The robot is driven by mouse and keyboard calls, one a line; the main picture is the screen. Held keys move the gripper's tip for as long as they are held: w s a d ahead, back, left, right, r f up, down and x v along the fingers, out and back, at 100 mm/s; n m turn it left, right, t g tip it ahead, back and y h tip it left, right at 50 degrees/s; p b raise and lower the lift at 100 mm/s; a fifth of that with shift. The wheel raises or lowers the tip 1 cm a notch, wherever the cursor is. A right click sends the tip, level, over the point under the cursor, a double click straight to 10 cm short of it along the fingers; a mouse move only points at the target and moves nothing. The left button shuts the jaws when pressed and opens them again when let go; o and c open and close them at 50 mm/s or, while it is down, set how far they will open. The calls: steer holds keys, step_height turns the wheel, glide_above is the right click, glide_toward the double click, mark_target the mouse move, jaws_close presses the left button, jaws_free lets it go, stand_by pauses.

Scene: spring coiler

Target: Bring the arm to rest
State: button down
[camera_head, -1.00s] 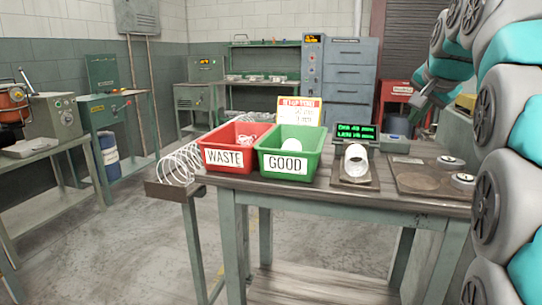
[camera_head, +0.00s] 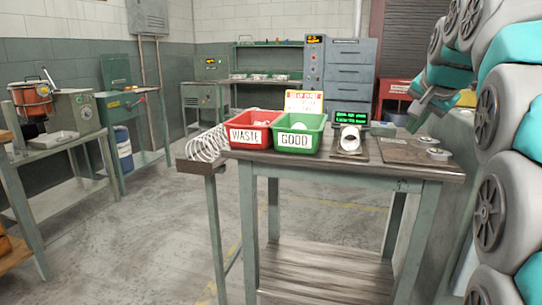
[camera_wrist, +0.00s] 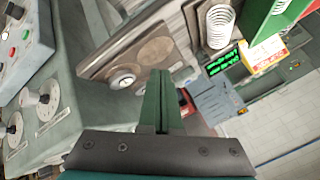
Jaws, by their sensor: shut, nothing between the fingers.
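My gripper (camera_head: 416,118) hangs at the end of my folded arm at the right of the head view, above and behind the table's right end. In the wrist view its green fingers (camera_wrist: 160,100) are together, with nothing between them. The arm (camera_head: 500,120) is bent, its grey and teal links filling the right edge of the head view. The gripper touches nothing that I can see.
The work table (camera_head: 340,163) carries a red WASTE bin (camera_head: 249,136), a green GOOD bin (camera_head: 299,140), a white coil on a stand (camera_head: 350,140) and a dark plate (camera_head: 402,150). A machine bench (camera_head: 60,150) stands at left. Floor between is clear.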

steer(key=s+a+f+n+g+y, duration=0.1)
steer(key=s+a+f, duration=0.25)
steer(key=f, duration=0.25)
steer(key=s+a+f+n+g, duration=0.2)
steer(key=s+a+f, duration=0.1)
steer(key=s+f, duration=0.15)
steer(key=s+a+f+n+g, duration=0.2)
steer(key=s+a+f, duration=0.1)
steer(key=s+f, duration=0.5)
steer(key=s+a+f+n+g, duration=0.2)
steer(key=s+a+f+n, duration=0.1)
steer(key=s+f, duration=0.6)
steer(key=s+a+f+n+g, duration=0.2)
steer(key=s+f, duration=0.7)
steer(key=s, duration=0.5)
steer(key=shift+a+n+g, duration=0.3)
steer(key=shift+a+g, duration=0.3)
steer(key=shift+a, duration=0.15)
